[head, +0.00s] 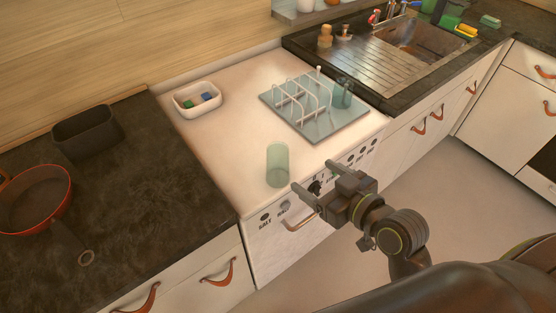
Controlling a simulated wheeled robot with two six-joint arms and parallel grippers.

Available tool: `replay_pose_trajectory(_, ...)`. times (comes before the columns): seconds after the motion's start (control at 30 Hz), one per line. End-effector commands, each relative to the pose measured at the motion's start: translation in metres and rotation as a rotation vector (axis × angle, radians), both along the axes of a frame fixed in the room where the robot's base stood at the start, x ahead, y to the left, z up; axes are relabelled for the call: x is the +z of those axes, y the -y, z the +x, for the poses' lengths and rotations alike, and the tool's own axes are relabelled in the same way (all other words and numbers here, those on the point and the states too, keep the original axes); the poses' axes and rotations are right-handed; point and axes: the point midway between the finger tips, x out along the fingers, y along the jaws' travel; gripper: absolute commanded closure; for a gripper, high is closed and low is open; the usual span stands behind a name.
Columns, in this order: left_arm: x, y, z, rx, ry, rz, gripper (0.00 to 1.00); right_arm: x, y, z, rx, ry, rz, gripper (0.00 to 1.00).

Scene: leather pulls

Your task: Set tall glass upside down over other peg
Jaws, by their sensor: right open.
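A tall pale green glass (277,166) stands on the white counter near its front edge. Which end its opening faces is hard to tell. Behind it to the right lies a pale blue drying board (327,131) with white wire loops and a short upright white peg (318,73) at its back. A blue-tinted glass (343,93) stands at the board's right side; any peg inside it is hard to make out. My right gripper (312,175) is open and empty, just right of the green glass, its two fingers pointing toward it. My left gripper is not in view.
A dark bin (86,135) and a red-rimmed pan (38,200) are on the dark worktop at left. A metal sink (410,50) is at back right. The white counter's middle is clear.

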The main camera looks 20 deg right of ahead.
Motion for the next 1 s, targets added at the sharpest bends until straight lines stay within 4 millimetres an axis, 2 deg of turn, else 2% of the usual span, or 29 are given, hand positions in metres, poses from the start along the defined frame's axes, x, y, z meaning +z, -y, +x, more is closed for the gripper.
replay_pose_trajectory(0.07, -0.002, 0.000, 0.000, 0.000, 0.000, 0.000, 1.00, -0.004, -0.006, 0.015, -0.001, 0.003, 0.006, 0.23)
replay_pose_trajectory(0.2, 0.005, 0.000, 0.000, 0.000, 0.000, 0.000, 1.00, -0.011, -0.015, 0.040, -0.002, 0.000, 0.006, 0.23)
replay_pose_trajectory(0.5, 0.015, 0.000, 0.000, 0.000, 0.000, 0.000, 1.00, -0.027, -0.031, 0.086, -0.002, 0.000, 0.004, 0.23)
replay_pose_trajectory(0.87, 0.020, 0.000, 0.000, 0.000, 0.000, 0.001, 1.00, -0.035, -0.039, 0.107, -0.003, 0.000, 0.003, 0.23)
replay_pose_trajectory(1.0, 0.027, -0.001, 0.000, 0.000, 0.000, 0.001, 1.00, -0.039, -0.045, 0.122, -0.003, -0.001, 0.002, 0.23)
